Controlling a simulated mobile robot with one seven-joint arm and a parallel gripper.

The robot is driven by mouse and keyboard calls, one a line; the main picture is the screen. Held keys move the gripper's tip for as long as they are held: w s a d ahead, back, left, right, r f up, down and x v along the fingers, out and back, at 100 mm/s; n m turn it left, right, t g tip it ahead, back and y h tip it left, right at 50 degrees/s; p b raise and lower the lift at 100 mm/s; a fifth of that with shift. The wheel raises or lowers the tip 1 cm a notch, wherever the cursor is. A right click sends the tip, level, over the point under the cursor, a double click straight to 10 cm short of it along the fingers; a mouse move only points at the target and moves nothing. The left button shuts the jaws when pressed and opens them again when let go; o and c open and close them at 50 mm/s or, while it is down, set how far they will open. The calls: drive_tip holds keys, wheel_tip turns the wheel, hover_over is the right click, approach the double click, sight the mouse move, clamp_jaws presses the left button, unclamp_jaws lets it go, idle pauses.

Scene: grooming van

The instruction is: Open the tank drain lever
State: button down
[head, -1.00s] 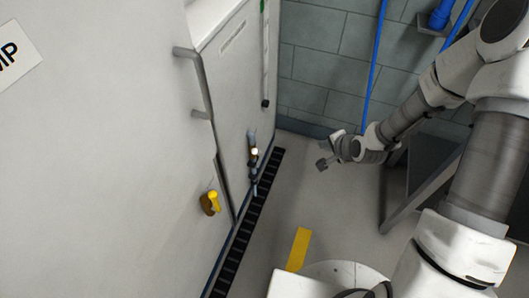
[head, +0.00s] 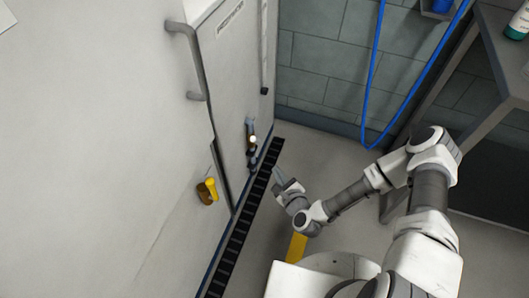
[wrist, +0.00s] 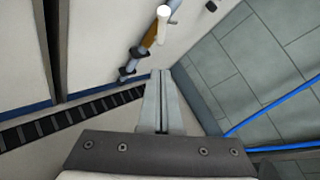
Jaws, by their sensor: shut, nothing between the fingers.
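A pipe with a brass valve (head: 252,147) and a pale-tipped handle stands upright on the white cabinet front, low near its far end. In the wrist view the pale handle (wrist: 163,13) sticks out at the top, above the brass part and black pipe clamps (wrist: 126,73). A yellow lever (head: 211,187) on a brown-gold fitting sits on the nearer white panel, pointing up. No label shows which one is the tank drain lever. My gripper (head: 278,175) is shut and empty, low over the floor, right of the brass valve and apart from it. Its fingertips (wrist: 160,72) show together in the wrist view.
A black slotted floor drain (head: 245,215) runs along the cabinet base. Grey handles (head: 185,35) stick out of the cabinet. A blue hose (head: 368,100) hangs by the tiled wall. A grey table (head: 490,65) stands right. Floor between gripper and cabinet is clear.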

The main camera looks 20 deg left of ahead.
drive_tip(key=b, duration=0.3)
approach(258, 141)
wheel_tip(258, 141, down, 4)
drive_tip(key=w, duration=0.2)
drive_tip(key=w+a, duration=0.1)
drive_tip(key=w+a+r+b, duration=0.1)
drive_tip(key=a, duration=0.1)
drive_tip(key=shift+w+a+r, duration=0.15)
drive_tip(key=shift+w+r, duration=0.05)
drive_tip(key=shift+w, duration=0.1)
drive_tip(key=shift+r, duration=0.1)
drive_tip(key=shift+r, duration=0.1)
drive_tip(key=shift+w+g+p, duration=0.15)
drive_tip(key=shift+g+p, duration=0.2)
drive_tip(key=shift+g, duration=0.05)
